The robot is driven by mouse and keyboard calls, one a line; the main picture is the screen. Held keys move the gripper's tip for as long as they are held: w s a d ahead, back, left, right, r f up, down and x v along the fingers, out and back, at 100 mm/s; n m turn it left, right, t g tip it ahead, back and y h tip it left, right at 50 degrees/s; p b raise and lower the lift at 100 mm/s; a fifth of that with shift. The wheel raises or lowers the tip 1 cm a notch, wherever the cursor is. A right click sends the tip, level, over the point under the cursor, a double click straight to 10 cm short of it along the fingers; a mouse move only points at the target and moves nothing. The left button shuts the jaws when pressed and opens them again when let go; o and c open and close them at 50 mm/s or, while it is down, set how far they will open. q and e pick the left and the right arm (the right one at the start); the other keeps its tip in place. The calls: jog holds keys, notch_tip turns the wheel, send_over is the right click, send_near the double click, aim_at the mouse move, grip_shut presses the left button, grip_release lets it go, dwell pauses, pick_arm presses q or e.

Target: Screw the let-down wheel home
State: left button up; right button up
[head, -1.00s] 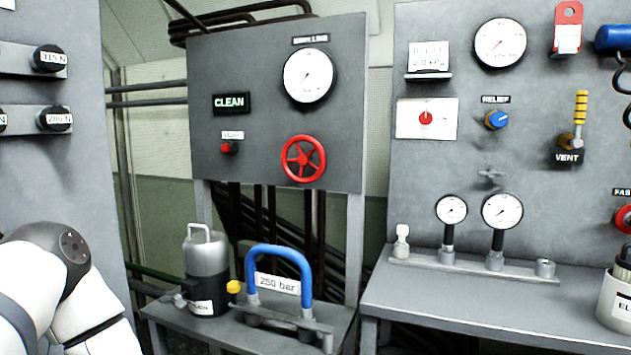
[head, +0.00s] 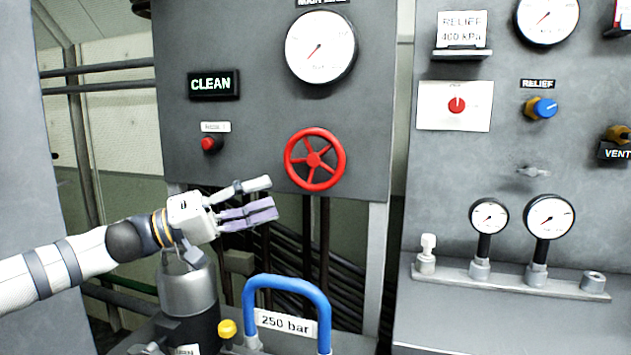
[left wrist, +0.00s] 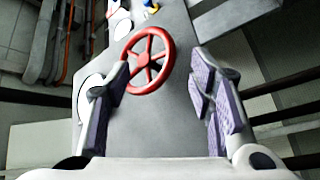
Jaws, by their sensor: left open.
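The let-down wheel is most likely the red spoked handwheel (head: 315,159) on the grey panel, below a large round gauge. My left gripper (head: 266,199) is open and empty, to the left of the wheel and a little lower, apart from it. In the left wrist view the red wheel (left wrist: 148,60) lies beyond the open fingers (left wrist: 165,95), nearer the left finger. The wheel's label, if any, cannot be read. My right gripper is not in view.
A blue handle (head: 287,283) with a 250 bar tag stands below. A grey bench (head: 480,325) with small gauges is at the right.

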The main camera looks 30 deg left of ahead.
aim_at(313, 185)
pick_arm(q)
jog(key=x, duration=0.5)
jog(key=shift+w+d+f, duration=0.2)
jog(key=shift+w+f, duration=0.05)
jog(key=shift+f, duration=0.05)
jog(key=b+x, duration=0.1)
jog(key=x, duration=0.3)
jog(key=shift+f+b, duration=0.1)
jog(key=shift+b, duration=0.2)
jog(key=shift+w, duration=0.2)
jog(key=shift+s+r, duration=0.1)
jog(key=shift+r, duration=0.25)
jog(key=shift+c, duration=0.3)
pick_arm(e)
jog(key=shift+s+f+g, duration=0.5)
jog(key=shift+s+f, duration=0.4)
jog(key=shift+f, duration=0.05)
pick_arm(q)
jog(key=c, duration=1)
